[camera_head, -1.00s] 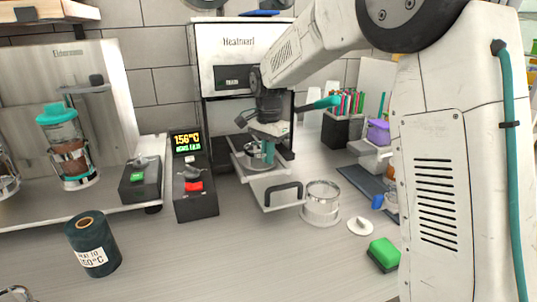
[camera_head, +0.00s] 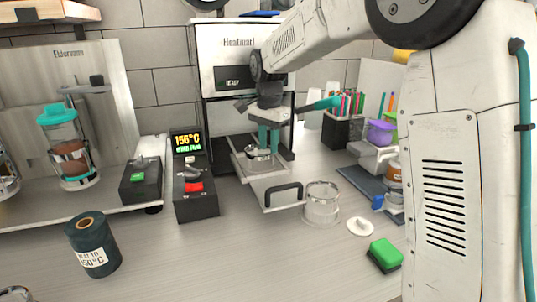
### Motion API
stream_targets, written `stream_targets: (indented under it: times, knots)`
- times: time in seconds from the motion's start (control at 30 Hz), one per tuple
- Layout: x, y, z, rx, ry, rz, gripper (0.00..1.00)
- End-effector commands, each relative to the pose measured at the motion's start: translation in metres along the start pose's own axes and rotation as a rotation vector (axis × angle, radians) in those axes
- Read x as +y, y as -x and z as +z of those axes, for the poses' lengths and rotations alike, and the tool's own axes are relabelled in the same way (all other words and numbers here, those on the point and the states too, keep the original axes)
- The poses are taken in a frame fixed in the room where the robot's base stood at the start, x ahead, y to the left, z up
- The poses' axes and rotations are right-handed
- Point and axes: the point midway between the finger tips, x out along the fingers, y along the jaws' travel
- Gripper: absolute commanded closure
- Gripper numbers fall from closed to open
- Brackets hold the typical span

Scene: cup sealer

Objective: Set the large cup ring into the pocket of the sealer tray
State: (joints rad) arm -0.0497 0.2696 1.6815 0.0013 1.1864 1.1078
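The sealer tray (camera_head: 277,171) is pulled out at the front of the white and black sealer, with its dark handle toward me. A small shiny metal ring (camera_head: 257,154) is at the tray's pocket; I cannot tell whether it is fully seated. My gripper (camera_head: 268,151) points down over the tray, its two teal fingers upright with a narrow gap between them. The fingertips are at the ring's right and back side and partly overlap it in the picture. I see nothing clearly clamped between them; whether they touch the ring is unclear.
A clear and metal cylinder (camera_head: 321,203) stands right of the tray handle, near a white disc (camera_head: 360,227) and a green sponge (camera_head: 385,253). A control box (camera_head: 195,199) stands left of the tray. A dark film roll (camera_head: 92,245) is at front left. The front counter is mostly clear.

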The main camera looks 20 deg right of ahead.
Motion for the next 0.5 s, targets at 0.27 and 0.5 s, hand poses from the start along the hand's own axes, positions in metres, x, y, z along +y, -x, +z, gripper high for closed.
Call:
stream_targets:
  times: [0.27,0.5]
  knots:
    - [0.000,0.058,0.000,0.001,0.000,-0.002,0.74]
    - [0.000,0.079,0.000,0.000,0.000,-0.001,0.74]
